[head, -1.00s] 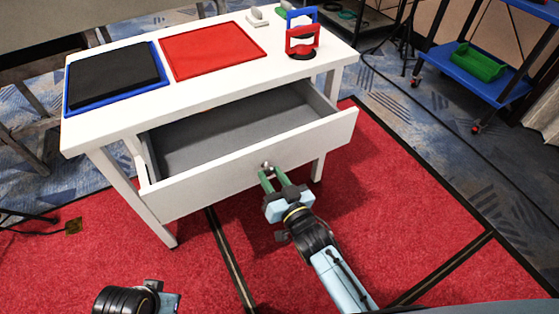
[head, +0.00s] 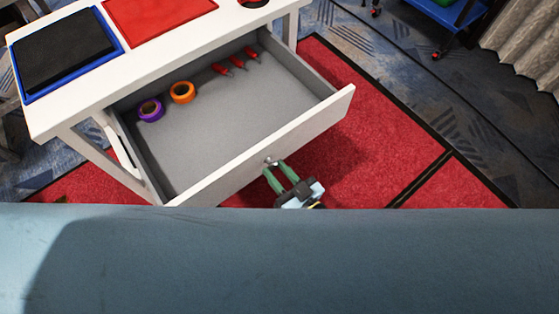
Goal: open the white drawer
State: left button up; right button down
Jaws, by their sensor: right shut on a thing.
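The white drawer (head: 296,133) stands pulled well out of the white table (head: 78,77). Its grey inside shows a purple tape roll (head: 150,110), an orange tape roll (head: 182,92) and several red-handled tools (head: 236,62). My right gripper (head: 275,170) is at the drawer's front face, its green fingers shut on the small round knob (head: 268,161). The knob is partly hidden by the fingers. My left gripper is not in view.
A blue tray with a black pad (head: 62,48) and a red mat (head: 158,12) lie on the tabletop. Red carpet (head: 365,130) lies free to the right of the drawer. A blue cart (head: 465,20) stands at the upper right. A large pale blue part of mine covers the bottom.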

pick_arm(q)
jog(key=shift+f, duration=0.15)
pick_arm(e)
jog(key=shift+s+d, duration=0.1)
jog(key=shift+s, duration=0.05)
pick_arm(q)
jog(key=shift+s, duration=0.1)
pick_arm(e)
jog(key=c, duration=1.1)
grip_release()
jog(key=shift+o, duration=0.2)
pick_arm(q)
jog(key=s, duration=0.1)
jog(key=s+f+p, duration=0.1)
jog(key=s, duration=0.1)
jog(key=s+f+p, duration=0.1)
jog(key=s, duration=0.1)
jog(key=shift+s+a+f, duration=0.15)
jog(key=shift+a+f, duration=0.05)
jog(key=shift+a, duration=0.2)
pick_arm(e)
jog(key=v, duration=1.3)
jog(key=shift+d, duration=0.2)
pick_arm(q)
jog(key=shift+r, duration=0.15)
pick_arm(e)
jog(key=shift+s+r, duration=0.1)
